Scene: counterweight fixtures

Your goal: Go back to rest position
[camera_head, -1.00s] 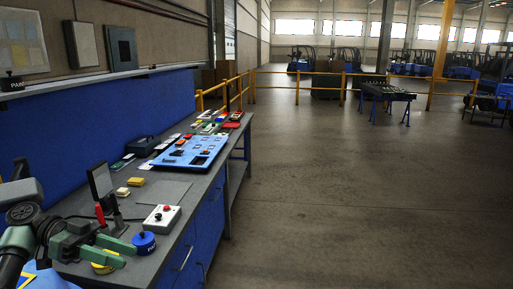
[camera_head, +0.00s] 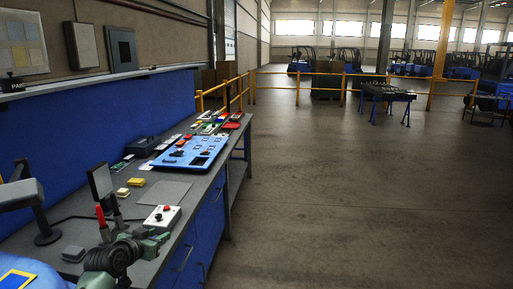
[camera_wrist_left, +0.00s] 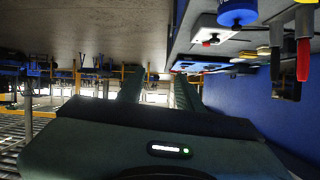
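My left gripper (camera_head: 156,240) is at the front edge of the workbench, just below the white control box with a red button (camera_head: 162,217) in the head view. In the left wrist view its two green fingers (camera_wrist_left: 160,90) stand apart with nothing seen between them, so it is open and empty. The wrist picture is turned over, with the bench top at its upper right. The blue round weight (camera_wrist_left: 237,12) shows there. In the head view my arm covers the spot where it stood. My right gripper is in neither view.
The bench (camera_head: 172,190) holds a blue panel board (camera_head: 187,151), yellow blocks (camera_head: 130,187), red-handled tools (camera_head: 101,215) and a dark upright screen (camera_head: 100,181). A grey stand (camera_head: 44,225) is at the left.

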